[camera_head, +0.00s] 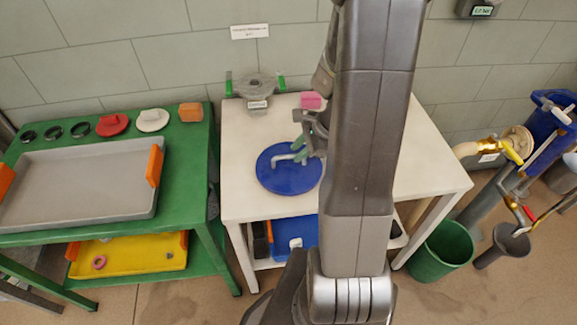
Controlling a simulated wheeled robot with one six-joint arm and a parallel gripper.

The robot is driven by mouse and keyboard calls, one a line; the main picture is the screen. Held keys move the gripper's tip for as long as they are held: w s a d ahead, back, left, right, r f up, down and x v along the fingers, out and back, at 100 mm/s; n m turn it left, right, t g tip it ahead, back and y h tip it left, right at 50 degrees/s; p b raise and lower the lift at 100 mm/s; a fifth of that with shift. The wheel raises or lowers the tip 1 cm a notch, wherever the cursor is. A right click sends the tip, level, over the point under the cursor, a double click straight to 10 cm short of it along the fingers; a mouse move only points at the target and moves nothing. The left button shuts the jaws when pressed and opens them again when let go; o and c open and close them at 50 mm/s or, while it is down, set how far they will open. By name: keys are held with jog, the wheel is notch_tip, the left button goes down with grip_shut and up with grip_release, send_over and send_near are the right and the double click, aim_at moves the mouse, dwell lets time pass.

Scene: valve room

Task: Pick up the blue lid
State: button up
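The blue lid (287,181) is a round disc with a pale bar handle (287,157) on top. It lies on the white table (240,204), left of my arm. My gripper (301,149) has greenish fingertips and is over the right part of the lid, close to the right end of the handle. I cannot tell whether the fingers touch the handle or how far apart they are. My arm and gripper hide part of the table and may cover the lid's right edge.
Behind the lid stand a grey metal fitting with green grips (256,90) and a pink block (311,101). Left is a green table (190,165) with a grey tray (80,185), red lid (112,125) and white lid (151,120). A green bucket (442,250) stands right.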

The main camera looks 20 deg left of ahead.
aim_at(291, 156)
jog(key=x, duration=0.4)
jog(key=shift+s+a+f, duration=0.15)
jog(key=shift+a+f, duration=0.05)
jog(key=shift+a, duration=0.2)
grip_shut()
dwell(1.0)
